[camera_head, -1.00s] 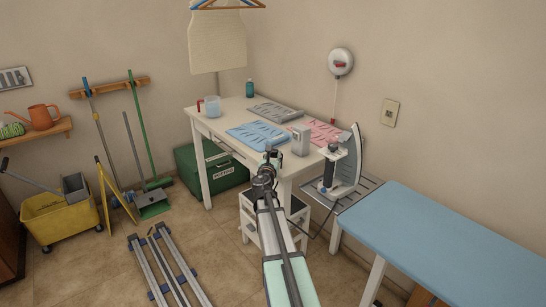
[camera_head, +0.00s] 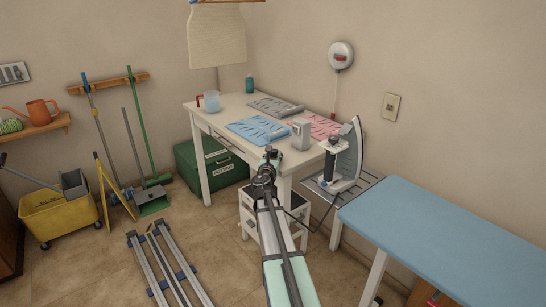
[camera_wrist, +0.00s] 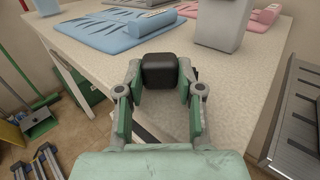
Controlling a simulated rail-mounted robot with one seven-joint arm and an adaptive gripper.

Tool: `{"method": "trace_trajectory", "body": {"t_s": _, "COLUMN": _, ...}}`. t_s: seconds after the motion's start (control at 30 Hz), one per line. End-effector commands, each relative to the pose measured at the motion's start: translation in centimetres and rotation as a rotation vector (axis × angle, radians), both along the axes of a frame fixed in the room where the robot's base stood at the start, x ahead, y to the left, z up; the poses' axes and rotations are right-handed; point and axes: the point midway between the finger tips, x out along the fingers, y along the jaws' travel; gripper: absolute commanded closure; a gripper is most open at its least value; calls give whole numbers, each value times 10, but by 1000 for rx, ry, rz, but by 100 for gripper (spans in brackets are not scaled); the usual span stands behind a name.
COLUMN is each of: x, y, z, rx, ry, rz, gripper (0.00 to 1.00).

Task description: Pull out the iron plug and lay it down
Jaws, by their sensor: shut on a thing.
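My gripper (camera_head: 268,162) is shut on a black block-shaped plug (camera_wrist: 160,70), which sits between its two fingertips in the wrist view. The plug is over the front part of the white table (camera_wrist: 215,100); I cannot tell whether it touches the top. The iron (camera_head: 347,155) stands on its heel, black and white with a grey soleplate, on a grey slatted rest (camera_head: 368,182) to the right. A dark cord (camera_head: 311,222) hangs below the iron and runs left, partly hidden behind my arm. In the head view the plug is too small to make out clearly.
A grey box (camera_head: 300,135) stands on the table near the gripper. Blue cloth (camera_head: 257,130), pink cloth (camera_head: 322,127) and a grey board (camera_head: 275,107) lie behind. A white stool (camera_head: 250,215) is below. The blue ironing board (camera_head: 440,235) is at right. A wall socket (camera_head: 391,107) is empty.

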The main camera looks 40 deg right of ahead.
Motion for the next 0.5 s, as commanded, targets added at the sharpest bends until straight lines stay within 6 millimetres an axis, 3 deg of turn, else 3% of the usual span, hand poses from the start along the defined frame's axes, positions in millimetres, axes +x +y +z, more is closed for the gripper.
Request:
{"method": "trace_trajectory", "body": {"t_s": 0.4, "x": 0, "y": 0, "z": -8, "rx": 0, "ry": 0, "rz": 0, "gripper": 100}}
{"method": "trace_trajectory", "body": {"t_s": 0.43, "x": 0, "y": 0, "z": -7, "rx": 0, "ry": 0, "rz": 0, "gripper": 53}}
{"method": "trace_trajectory", "body": {"t_s": 0.5, "x": 0, "y": 0, "z": -7, "rx": 0, "ry": 0, "rz": 0, "gripper": 34}}
